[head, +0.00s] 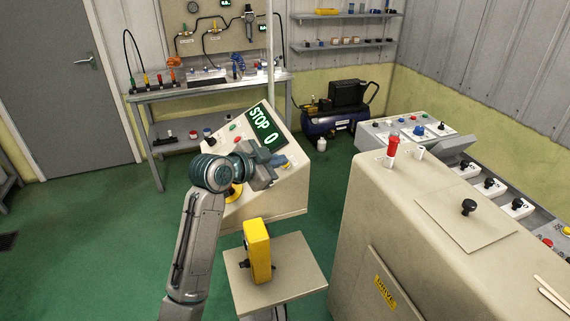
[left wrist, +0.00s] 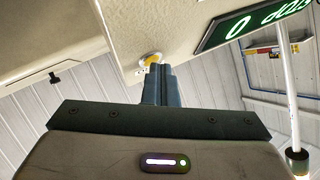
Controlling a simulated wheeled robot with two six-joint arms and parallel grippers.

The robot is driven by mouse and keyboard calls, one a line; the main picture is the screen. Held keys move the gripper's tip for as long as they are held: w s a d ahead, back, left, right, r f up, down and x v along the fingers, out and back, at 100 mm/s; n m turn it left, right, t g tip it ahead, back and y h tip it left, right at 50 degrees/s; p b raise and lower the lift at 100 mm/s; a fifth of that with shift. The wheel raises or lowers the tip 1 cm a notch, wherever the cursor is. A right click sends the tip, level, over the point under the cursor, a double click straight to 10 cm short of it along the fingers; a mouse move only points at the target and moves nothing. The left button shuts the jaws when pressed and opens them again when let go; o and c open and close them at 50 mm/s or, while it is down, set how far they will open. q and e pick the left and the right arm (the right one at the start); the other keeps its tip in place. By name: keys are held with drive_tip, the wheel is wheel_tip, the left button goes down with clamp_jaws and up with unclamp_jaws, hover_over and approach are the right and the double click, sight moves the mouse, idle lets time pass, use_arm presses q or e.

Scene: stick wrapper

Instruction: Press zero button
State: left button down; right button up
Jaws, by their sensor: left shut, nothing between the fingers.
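The sloped beige console (head: 290,190) stands in the middle of the head view. Its dark display (head: 262,126) reads "STOP 0" in green letters; it also shows upside down in the left wrist view (left wrist: 250,22). My left gripper (head: 284,161) is shut and empty at the console's face, below the display. In the left wrist view, its fingertips (left wrist: 158,67) are close to a round yellow button (left wrist: 151,59) with a pale ring. I cannot tell whether they touch it. No label saying zero is legible. My right gripper is out of view.
A yellow box (head: 257,248) stands on a small stand (head: 290,287) in front of the console. A large beige cabinet (head: 365,215) with a red-topped part and a black knob (head: 469,207) is at right. Green floor is open at left.

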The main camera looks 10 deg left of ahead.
use_arm(q)
drive_tip(key=shift+s+a+r+p, duration=0.2)
drive_tip(key=shift+a+r+p, duration=0.15)
drive_tip(key=shift+r+p, duration=0.4)
drive_tip(key=shift+s+a+r+p, duration=0.1)
drive_tip(key=shift+a+r+p, duration=0.1)
drive_tip(key=shift+r+p, duration=0.45)
drive_tip(key=r, duration=0.1)
drive_tip(key=a+r+p, duration=0.1)
drive_tip(key=s+r+p, duration=0.1)
drive_tip(key=shift+a, duration=0.25)
drive_tip(key=shift+s+f, duration=0.1)
